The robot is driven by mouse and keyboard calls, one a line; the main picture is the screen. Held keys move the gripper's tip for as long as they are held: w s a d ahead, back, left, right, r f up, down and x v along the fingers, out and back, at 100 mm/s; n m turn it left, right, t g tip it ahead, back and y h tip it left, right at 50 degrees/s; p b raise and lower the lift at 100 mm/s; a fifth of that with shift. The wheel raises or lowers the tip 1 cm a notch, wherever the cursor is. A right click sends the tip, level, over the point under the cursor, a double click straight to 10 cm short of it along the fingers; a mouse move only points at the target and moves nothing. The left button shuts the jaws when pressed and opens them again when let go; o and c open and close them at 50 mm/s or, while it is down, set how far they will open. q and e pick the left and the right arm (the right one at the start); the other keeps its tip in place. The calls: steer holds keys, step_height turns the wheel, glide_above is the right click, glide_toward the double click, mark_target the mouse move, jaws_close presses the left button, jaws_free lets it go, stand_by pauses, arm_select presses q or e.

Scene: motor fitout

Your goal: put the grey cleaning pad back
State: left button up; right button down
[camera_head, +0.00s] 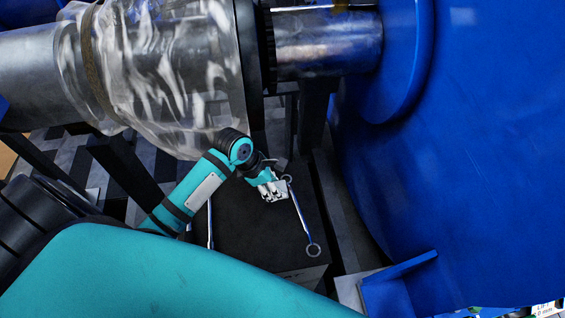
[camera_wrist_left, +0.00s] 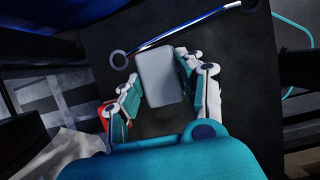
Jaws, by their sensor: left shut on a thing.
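The grey cleaning pad (camera_wrist_left: 158,77) is a light grey rounded block in the left wrist view. It sits between the fingers of my left gripper (camera_wrist_left: 156,84), which is shut on it. In the head view my left gripper (camera_head: 272,188) is over the black tabletop (camera_head: 245,235), with the pad hard to tell apart from the pale fingers. I cannot tell how far the pad is above the surface. My right gripper is not in view.
A blue-and-silver wrench (camera_head: 300,217) lies beside my left gripper; another long tool (camera_head: 210,225) lies to its left. A plastic-wrapped shaft (camera_head: 165,70) hangs above, and a large blue housing (camera_head: 480,130) stands at right. The black top's lower middle is clear.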

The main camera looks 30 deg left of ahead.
arm_select(q)
steer(key=w+a+f, duration=0.1)
steer(key=w, duration=0.2)
steer(key=w+a+f, duration=0.2)
steer(key=w, duration=0.2)
steer(key=w+a+f, duration=0.1)
steer(key=w, duration=0.3)
steer(key=shift+w+a+f, duration=0.2)
steer(key=shift+a+f, duration=0.1)
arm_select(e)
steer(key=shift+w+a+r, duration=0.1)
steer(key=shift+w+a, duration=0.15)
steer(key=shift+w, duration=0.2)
arm_select(q)
steer(key=shift+f, duration=0.15)
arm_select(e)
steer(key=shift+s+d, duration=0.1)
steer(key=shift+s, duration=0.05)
arm_select(q)
steer(key=shift+f, duration=0.5)
steer(key=o, duration=1.1)
